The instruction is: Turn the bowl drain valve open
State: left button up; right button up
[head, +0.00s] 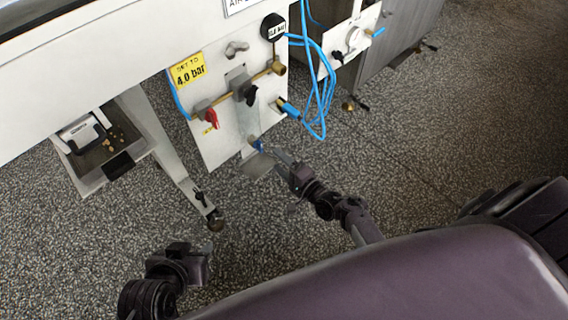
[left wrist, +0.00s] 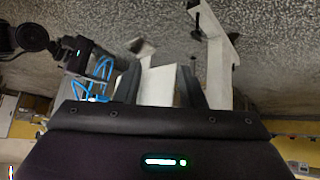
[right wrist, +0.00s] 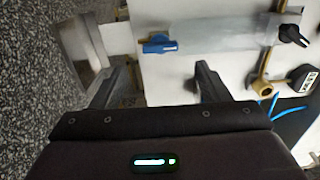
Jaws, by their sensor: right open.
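The bowl drain valve shows as a small blue handle (head: 257,144) at the lower edge of the white panel, under a clear bowl (head: 250,112). In the right wrist view the blue handle (right wrist: 160,44) lies at the end of the clear bowl (right wrist: 225,33), ahead of the fingertips. My right gripper (head: 272,156) is open and empty, close to the handle; its fingers (right wrist: 160,82) straddle a gap with the handle beyond them, apart from it. My left gripper (head: 203,262) is low over the floor, away from the panel; its fingers (left wrist: 160,88) are apart and empty.
A red-handled valve (head: 210,116), black knob (head: 245,92), gauge (head: 273,27) and blue hoses (head: 322,95) crowd the panel. A grey plate (head: 257,165) sits below the blue handle. A machine leg (head: 188,185) and small tray (head: 92,170) stand left. Speckled floor is free in front.

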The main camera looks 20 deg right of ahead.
pick_arm(q)
jog(key=shift+s+a+f+g, duration=0.15)
jog(key=shift+s+f+g, duration=0.1)
jog(key=shift+s+f, duration=0.25)
jog(key=shift+s+a+f+g, duration=0.15)
jog(key=shift+s+f+g, duration=0.15)
jog(key=shift+s, duration=0.3)
